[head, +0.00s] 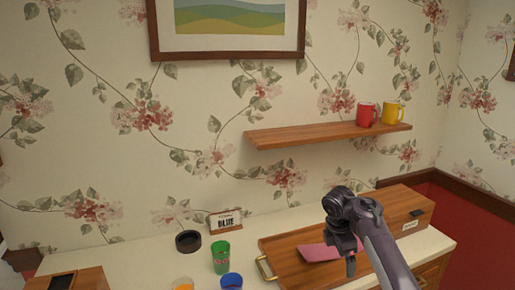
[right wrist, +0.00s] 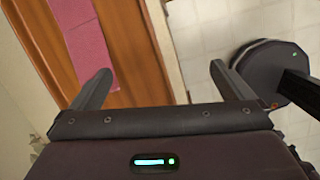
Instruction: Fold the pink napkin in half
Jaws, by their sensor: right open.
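The pink napkin (head: 317,252) lies on the wooden tray (head: 286,241) on the counter. It also shows in the right wrist view (right wrist: 86,45) as a pink strip at the upper left. My right gripper (head: 350,262) is in front of the napkin in the head view and hides part of it. In the right wrist view its fingers (right wrist: 155,85) are wide apart with nothing between them. My left gripper is not in view.
A wooden box (head: 402,212) stands behind the tray. A green cup (head: 220,258), a blue cup (head: 231,281), an orange cup (head: 183,284), a dark round dish (head: 188,241) and a "BLUE" sign (head: 226,222) stand left of the tray. A shelf (head: 320,135) holds red and yellow mugs.

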